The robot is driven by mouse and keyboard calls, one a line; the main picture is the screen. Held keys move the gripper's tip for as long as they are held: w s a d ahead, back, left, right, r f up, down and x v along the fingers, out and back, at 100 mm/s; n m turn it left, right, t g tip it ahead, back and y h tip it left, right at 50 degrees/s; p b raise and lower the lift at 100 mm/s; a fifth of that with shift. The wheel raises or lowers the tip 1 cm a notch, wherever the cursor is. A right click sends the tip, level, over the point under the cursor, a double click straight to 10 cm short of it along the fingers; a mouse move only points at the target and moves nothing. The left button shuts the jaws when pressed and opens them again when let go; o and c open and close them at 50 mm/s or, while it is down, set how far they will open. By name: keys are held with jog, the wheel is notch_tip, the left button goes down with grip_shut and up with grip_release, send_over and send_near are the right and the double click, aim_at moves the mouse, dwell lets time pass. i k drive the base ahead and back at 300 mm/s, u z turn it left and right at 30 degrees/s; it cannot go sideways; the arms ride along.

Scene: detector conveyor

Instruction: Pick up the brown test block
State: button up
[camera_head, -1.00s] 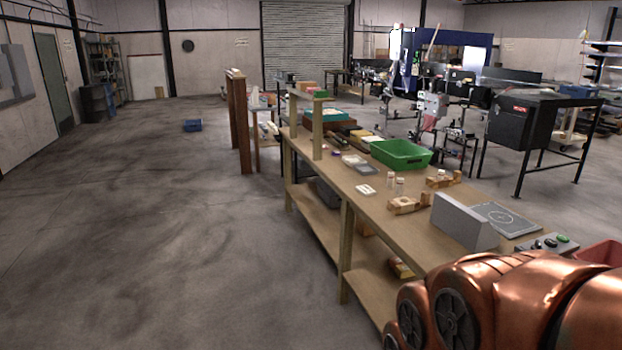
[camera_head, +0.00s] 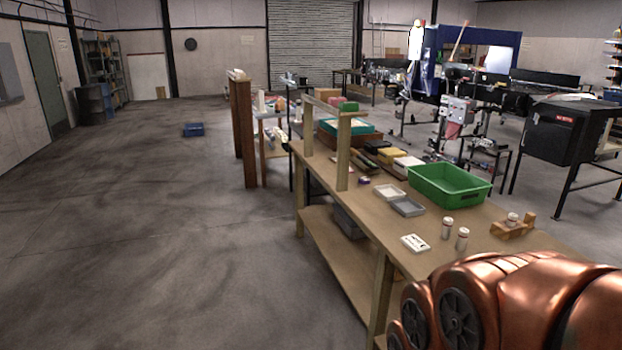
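I cannot single out a brown test block for certain. A light-brown wooden piece (camera_head: 511,230) with a small white jar on it sits on the right part of the workbench (camera_head: 345,188). A small tan block (camera_head: 391,156) lies farther back, among dark items and a whitish block (camera_head: 408,166). These are small in the view, so I cannot tell whether any is the test block. My gripper is not in view. Only a copper-coloured part of my arm shows at the lower right, and it hides the near end of the bench.
A green bin (camera_head: 450,187), shallow trays (camera_head: 407,207), two small white bottles (camera_head: 462,239) and a white card (camera_head: 415,243) are on the bench. Wooden uprights (camera_head: 343,153) rise from its left edge. The floor (camera_head: 150,240) to the left is open, with a blue crate (camera_head: 193,129) far off.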

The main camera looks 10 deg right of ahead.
aim_at(503, 231)
jog(key=i, duration=3.7)
jog(key=z, duration=2.6)
